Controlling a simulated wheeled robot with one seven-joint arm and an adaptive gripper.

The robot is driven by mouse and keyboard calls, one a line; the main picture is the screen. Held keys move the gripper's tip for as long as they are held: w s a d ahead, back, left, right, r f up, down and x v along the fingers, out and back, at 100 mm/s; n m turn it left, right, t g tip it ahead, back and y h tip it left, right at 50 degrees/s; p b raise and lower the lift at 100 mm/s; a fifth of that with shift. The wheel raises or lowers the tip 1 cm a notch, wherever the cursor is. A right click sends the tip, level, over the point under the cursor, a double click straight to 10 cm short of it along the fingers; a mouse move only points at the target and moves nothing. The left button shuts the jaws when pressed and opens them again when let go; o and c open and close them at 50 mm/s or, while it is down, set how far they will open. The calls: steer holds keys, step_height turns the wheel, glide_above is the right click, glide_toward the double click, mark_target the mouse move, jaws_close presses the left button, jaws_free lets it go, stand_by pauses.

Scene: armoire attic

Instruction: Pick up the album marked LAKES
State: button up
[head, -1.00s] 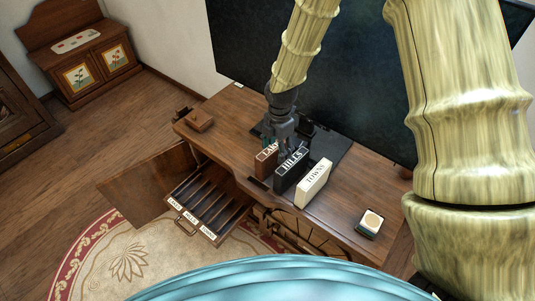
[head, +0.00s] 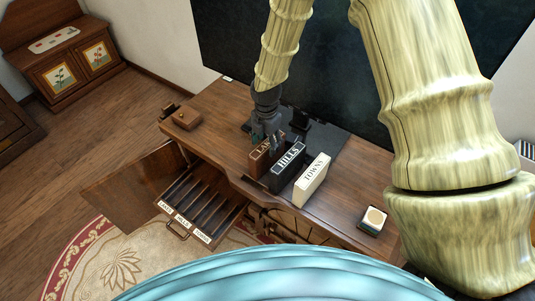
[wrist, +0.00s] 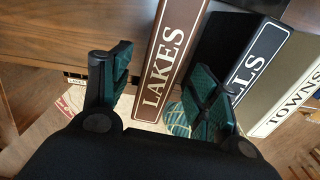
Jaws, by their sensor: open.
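The LAKES album (head: 257,160) is brown with a white-lettered spine and stands upright on the desk, leftmost of three albums. My gripper (head: 268,134) is at this album, partly covering its label in the head view. In the wrist view, the LAKES spine (wrist: 163,80) lies between the two open fingers of my gripper (wrist: 162,92), with the left finger apart from it. The right finger is on the side toward the black HILLS album (wrist: 240,60). I cannot tell whether any finger touches the album.
The cream TOWNS album (head: 312,180) stands right of HILLS (head: 285,168), with a small gap. A slotted drawer (head: 181,228) with labels is pulled out at the desk's front. A small brown box (head: 187,119) and a white-topped item (head: 373,219) sit on the desk (head: 345,205).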

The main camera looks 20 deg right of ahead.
steer(key=shift+w+d+f+p, duration=0.1)
steer(key=shift+f+p, duration=0.2)
steer(key=shift+f, duration=1.05)
steer(key=shift+w+d+f+p, duration=0.1)
steer(key=shift+f+p, duration=0.15)
steer(key=shift+f, duration=1.05)
steer(key=c, duration=1.3)
jaws_close()
steer(key=shift+r, duration=0.1)
